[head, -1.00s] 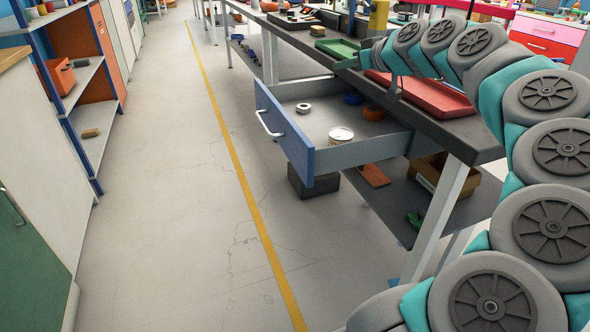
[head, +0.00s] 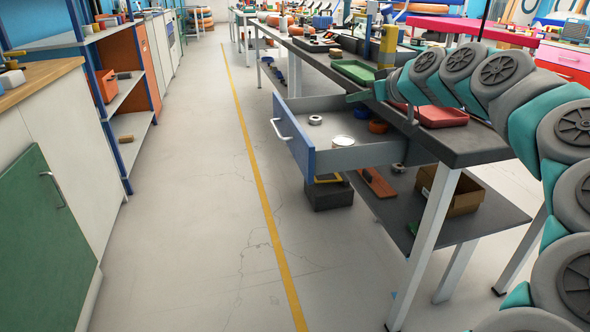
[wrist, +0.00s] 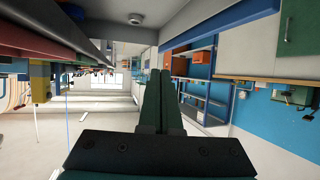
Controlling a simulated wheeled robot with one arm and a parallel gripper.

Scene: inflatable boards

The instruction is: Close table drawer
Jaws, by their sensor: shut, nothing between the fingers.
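The table drawer (head: 345,157) is pulled well out of the dark-topped workbench (head: 470,145). Its blue front (head: 296,140) with a pale bar handle (head: 281,131) faces left over the floor. Inside the drawer are a white tape roll (head: 315,120), a white round can (head: 343,141), and blue and orange rings partly under the bench top. My gripper (head: 354,97) is by the bench's left edge, over the drawer's far side and apart from its front. In the wrist view my gripper's dark green fingers (wrist: 160,74) are together and empty.
Green (head: 354,71) and red (head: 442,116) trays lie on the bench. A lower shelf (head: 450,208) holds a cardboard box (head: 452,190). A black box (head: 328,194) stands under the drawer. Cabinets line the left. The aisle with a yellow line is clear.

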